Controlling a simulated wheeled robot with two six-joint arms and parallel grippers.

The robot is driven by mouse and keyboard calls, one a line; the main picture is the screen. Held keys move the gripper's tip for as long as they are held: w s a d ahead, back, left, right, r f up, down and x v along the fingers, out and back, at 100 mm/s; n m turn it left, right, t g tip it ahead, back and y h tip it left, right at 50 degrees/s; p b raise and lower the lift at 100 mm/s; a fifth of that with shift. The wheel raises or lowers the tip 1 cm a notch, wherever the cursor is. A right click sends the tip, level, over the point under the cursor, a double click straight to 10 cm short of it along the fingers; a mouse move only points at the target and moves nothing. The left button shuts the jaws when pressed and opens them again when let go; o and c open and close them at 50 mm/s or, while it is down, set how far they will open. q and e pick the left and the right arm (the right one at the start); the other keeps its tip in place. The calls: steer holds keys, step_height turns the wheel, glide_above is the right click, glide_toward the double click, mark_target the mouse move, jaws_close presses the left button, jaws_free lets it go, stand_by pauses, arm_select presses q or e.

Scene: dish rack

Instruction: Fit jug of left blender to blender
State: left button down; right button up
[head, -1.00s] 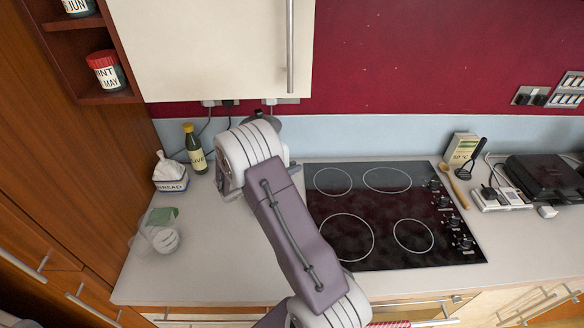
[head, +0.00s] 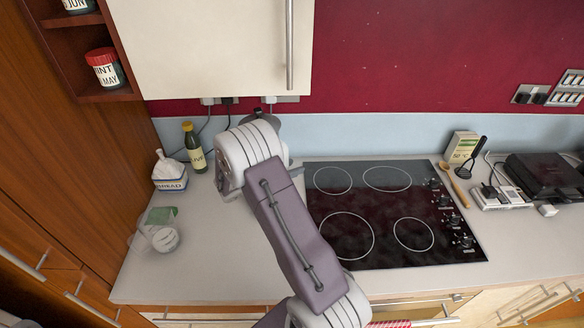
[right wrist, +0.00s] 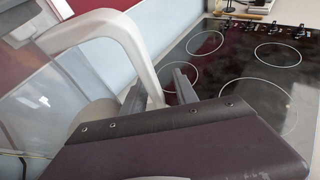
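A clear jug (right wrist: 40,95) with a pale handle (right wrist: 130,35) fills the left of the right wrist view. The fingers of my right gripper (right wrist: 157,95) stand apart, with the lower part of the handle between them. A gap seems to show beside the right finger. In the head view my right arm hides this gripper and most of what is behind it. Only a dark grey rounded top (head: 265,122) shows above the arm. No blender base is clearly visible. My left gripper is not in view.
A clear container (head: 163,239) with a green part is at the counter's left. The black hob (head: 375,245) lies right of my arm. A wall cupboard (head: 210,50) hangs above the counter.

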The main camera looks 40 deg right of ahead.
steer(key=shift+f, duration=0.1)
steer(key=shift+a, duration=0.2)
steer(key=b+v, duration=0.2)
steer(key=v, duration=0.6)
steer(key=shift+a+r, duration=0.25)
steer(key=shift+r, duration=0.05)
